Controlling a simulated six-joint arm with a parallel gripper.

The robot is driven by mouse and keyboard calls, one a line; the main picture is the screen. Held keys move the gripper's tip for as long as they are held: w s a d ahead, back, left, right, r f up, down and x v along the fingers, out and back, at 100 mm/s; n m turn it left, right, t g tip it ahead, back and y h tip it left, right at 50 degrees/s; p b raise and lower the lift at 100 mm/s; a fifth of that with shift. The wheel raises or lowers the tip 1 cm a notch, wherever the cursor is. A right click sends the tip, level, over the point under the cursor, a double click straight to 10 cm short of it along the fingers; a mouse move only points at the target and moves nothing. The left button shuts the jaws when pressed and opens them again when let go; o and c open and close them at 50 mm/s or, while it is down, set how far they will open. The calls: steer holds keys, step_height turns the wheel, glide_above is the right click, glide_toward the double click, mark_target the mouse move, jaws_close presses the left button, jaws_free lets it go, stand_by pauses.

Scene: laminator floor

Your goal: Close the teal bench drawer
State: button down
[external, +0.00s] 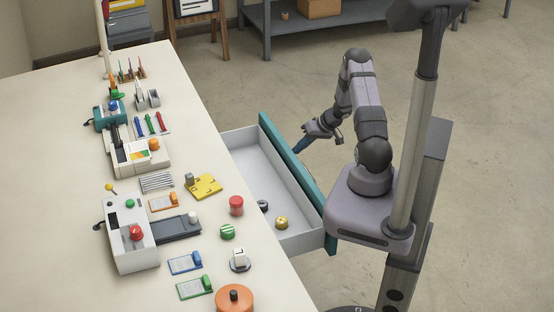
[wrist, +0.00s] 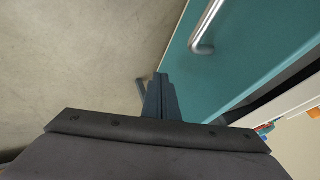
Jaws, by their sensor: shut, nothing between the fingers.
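The teal bench drawer (external: 297,178) is pulled out from the right side of the white bench. Its pale inside shows, with a small dark round item (external: 263,205) and a yellow round item (external: 281,222) lying in it. My gripper (external: 299,149) is outside the drawer, beside the far part of the teal front, with its fingers shut and empty. In the wrist view the teal front (wrist: 238,50) fills the upper right, with a metal bar handle (wrist: 205,30) on it. The shut fingertips (wrist: 159,82) are near the front's edge; whether they touch it I cannot tell.
Open concrete floor (external: 480,120) lies around my arm. A grey shelf (external: 340,20) stands at the back.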

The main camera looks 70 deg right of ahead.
steer(key=shift+w+a+r, duration=0.15)
steer(key=shift+w+a, duration=1.15)
steer(key=w+a+p, duration=0.4)
steer(key=w+a, duration=1.2)
steer(key=shift+a+p, duration=0.1)
steer(key=shift+p, duration=0.2)
steer(key=shift+w+a+r, duration=0.1)
steer(key=shift+w+a, duration=0.1)
steer(key=shift+w, duration=0.05)
steer(key=shift+w+a, duration=0.1)
